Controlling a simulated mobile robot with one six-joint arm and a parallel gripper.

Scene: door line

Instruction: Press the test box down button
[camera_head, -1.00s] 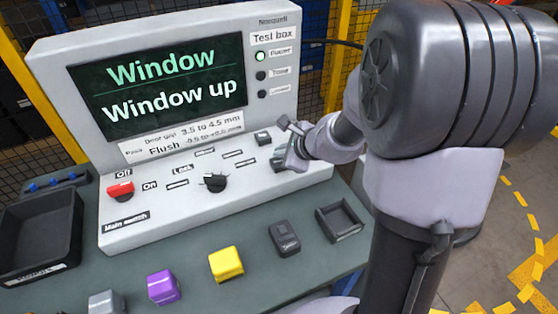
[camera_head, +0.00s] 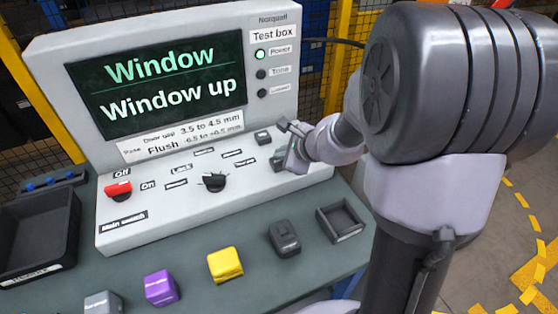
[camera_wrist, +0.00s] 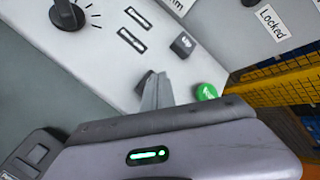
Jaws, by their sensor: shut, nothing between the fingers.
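The grey test box (camera_head: 62,165) stands on the bench, and its screen (camera_head: 155,84) reads "Window" and "Window up". Two dark buttons sit on the right of its sloped panel. The far one (camera_head: 263,136) is uncovered and also shows in the wrist view (camera_wrist: 183,45). The nearer dark button (camera_head: 277,162) is partly hidden by my gripper (camera_head: 287,160); in the wrist view its edge (camera_wrist: 144,80) shows beside the fingertips (camera_wrist: 157,80). My gripper is shut and empty, its tips at this nearer button. I cannot tell whether they touch it. The button markings are too small to read.
A green button (camera_wrist: 207,92) is close right of the fingers in the wrist view. A black rotary knob (camera_head: 214,182) and red main switch (camera_head: 118,190) are further left. Yellow (camera_head: 225,264), purple (camera_head: 161,288) and dark (camera_head: 285,238) blocks and an empty square tray (camera_head: 341,221) lie in front.

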